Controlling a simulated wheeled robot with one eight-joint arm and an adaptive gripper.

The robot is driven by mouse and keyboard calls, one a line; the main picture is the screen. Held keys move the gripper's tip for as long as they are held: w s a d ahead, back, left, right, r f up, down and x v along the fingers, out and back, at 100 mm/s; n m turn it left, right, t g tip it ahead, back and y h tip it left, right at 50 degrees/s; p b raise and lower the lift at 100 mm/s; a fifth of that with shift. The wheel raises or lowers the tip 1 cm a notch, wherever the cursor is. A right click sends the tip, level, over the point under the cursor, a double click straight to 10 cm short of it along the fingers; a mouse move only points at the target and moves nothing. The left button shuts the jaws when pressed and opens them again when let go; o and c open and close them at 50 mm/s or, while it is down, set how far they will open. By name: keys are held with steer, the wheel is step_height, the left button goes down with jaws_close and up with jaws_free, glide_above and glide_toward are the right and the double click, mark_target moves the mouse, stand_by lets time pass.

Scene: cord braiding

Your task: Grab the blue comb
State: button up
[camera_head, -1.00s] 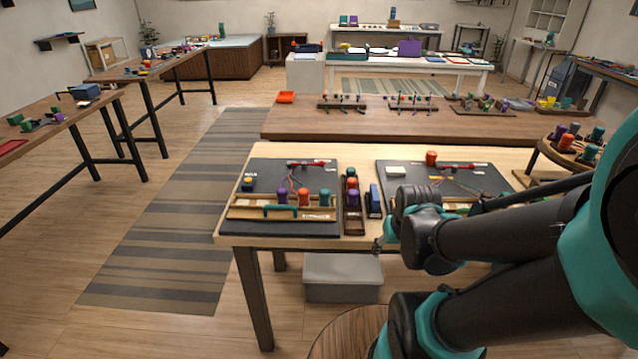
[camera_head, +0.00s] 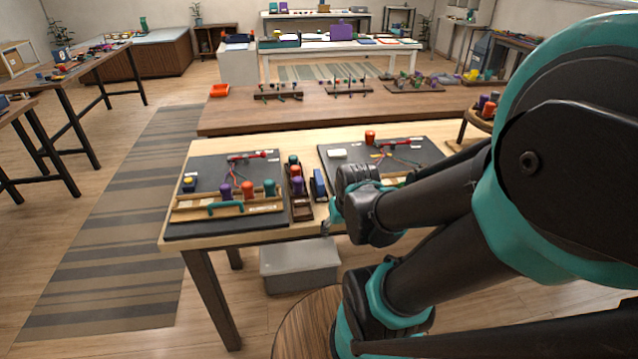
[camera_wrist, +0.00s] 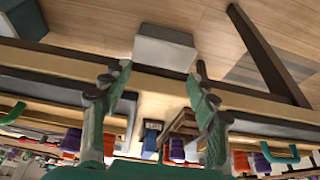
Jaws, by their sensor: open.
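A narrow blue item (camera_head: 319,185), which seems to be the blue comb, stands between the two dark boards on the light wood table (camera_head: 260,239). Its teeth cannot be made out. In the wrist view, a blue item with a pale label (camera_wrist: 151,139) shows beyond and below the gap between my fingers and seems to be the same thing. My gripper (camera_wrist: 160,76) is open and empty, its two green fingers wide apart. In the head view, my gripper (camera_head: 328,224) is at the table's front edge, in front of the blue item and apart from it.
A brown rack (camera_head: 301,209) with coloured spools stands close left of the blue item. A board with a wooden tray and teal handle (camera_head: 225,208) lies further left. The right board (camera_head: 335,172) is partly behind my arm. A grey bin (camera_head: 300,266) sits under the table.

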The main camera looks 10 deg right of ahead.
steer(key=o, duration=0.8)
steer(key=w+r+m, duration=0.2)
steer(key=w, duration=0.1)
steer(key=w+r+m+g, duration=0.1)
steer(key=w+r+m, duration=0.2)
steer(key=w+a+r+m, duration=0.1)
steer(key=w+r+m, duration=0.1)
steer(key=w+r, duration=0.1)
steer(key=shift+w+r+g, duration=0.2)
steer(key=shift+w+g, duration=0.2)
steer(key=shift+w, duration=0.2)
steer(key=m+g+h, duration=0.1)
steer(key=m+g, duration=0.1)
steer(key=m, duration=0.9)
glide_toward(319, 176)
steer(key=f, duration=0.7)
steer(key=d+f, duration=0.1)
steer(key=f, duration=0.2)
steer(key=shift+w+f, duration=0.1)
steer(key=shift+f, duration=0.25)
